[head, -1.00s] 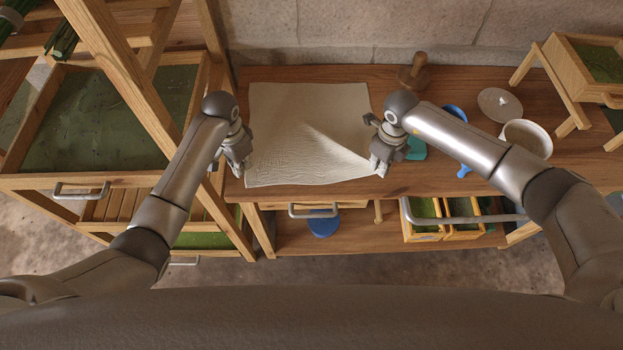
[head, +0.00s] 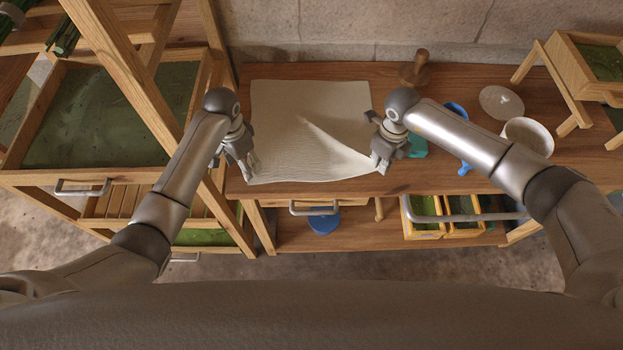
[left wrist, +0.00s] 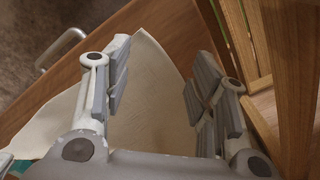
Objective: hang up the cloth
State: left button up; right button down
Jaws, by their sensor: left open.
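The off-white cloth (head: 300,105) lies spread on the wooden bench, with a raised crease running toward its front right corner. My right gripper (head: 381,164) is at that corner and looks shut on it; the fingertips are partly hidden. My left gripper (head: 246,172) is open at the front left corner. In the left wrist view the cloth (left wrist: 150,100) shows below and between the spread fingers of the left gripper (left wrist: 160,88), not pinched. A grey metal rail (head: 470,218) runs along the bench front at the right.
A wooden-handled tool (head: 414,70), a white lid (head: 500,103), a pale pot (head: 528,137) and blue items (head: 455,112) stand right of the cloth. A wooden rack (head: 120,75) with green trays is close on the left.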

aim_at(253, 179)
pick_arm(q)
jog(key=shift+r, duration=0.35)
jog(key=shift+c, duration=0.8)
notch_tip(253, 179, up, 4)
jog(key=d, duration=0.1)
jog(key=shift+n, duration=0.5)
jog(key=shift+s+d+f, duration=0.15)
jog(key=shift+s+f, duration=0.05)
jog(key=shift+f, duration=1.3)
jog(key=shift+s+d+f, duration=0.1)
jog(key=shift+s+f, duration=0.05)
jog(key=shift+f, duration=1.35)
jog(key=shift+s+d+f, duration=0.15)
jog(key=shift+s+f, duration=0.05)
jog(key=shift+f, duration=1.3)
jog(key=shift+s+f, duration=0.1)
grip_shut()
jog(key=shift+r, duration=2.6)
